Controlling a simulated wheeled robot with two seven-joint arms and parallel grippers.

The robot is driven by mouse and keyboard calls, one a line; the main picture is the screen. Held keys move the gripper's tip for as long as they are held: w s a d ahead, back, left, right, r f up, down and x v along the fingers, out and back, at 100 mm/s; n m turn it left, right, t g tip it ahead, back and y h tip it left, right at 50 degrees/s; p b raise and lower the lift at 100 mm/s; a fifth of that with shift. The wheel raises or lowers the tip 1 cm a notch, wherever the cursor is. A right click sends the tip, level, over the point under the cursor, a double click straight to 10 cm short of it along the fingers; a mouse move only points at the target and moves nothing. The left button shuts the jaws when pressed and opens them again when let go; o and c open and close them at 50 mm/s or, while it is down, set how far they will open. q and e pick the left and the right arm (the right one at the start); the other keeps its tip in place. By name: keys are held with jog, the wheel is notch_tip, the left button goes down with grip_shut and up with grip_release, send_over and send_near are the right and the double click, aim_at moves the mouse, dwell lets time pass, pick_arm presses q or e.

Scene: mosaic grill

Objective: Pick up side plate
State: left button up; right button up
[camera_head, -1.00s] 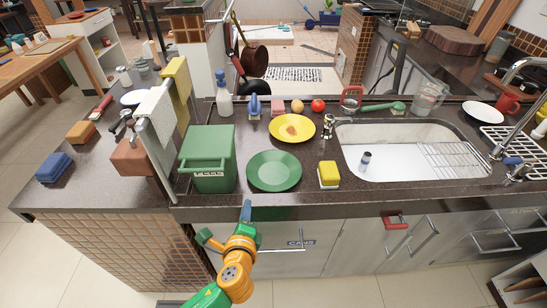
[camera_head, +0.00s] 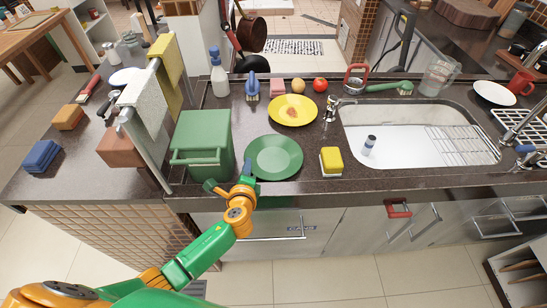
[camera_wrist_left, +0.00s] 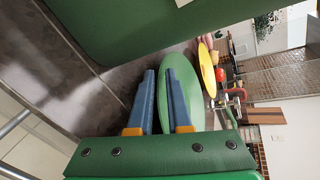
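A round green plate (camera_head: 273,157) lies on the dark counter's front edge; it also shows in the left wrist view (camera_wrist_left: 188,108). A yellow plate (camera_head: 293,111) lies behind it, and a white plate (camera_head: 494,94) lies at the far right; I cannot tell which is the side plate. My left gripper (camera_head: 247,171) is at the green plate's left front rim. In the left wrist view its two blue fingers (camera_wrist_left: 164,80) are apart, with the green rim showing in the gap between them. I cannot tell whether they touch it. My right gripper is not in view.
A green bin (camera_head: 203,140) stands close left of the green plate. A towel rack (camera_head: 150,115) stands left of the bin. A soap bottle (camera_head: 218,75) and a blue brush (camera_head: 252,88) stand behind.

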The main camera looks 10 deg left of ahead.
pick_arm(q)
jog(key=shift+s+r, duration=0.1)
jog(key=shift+s, duration=0.1)
grip_shut()
dwell(1.1)
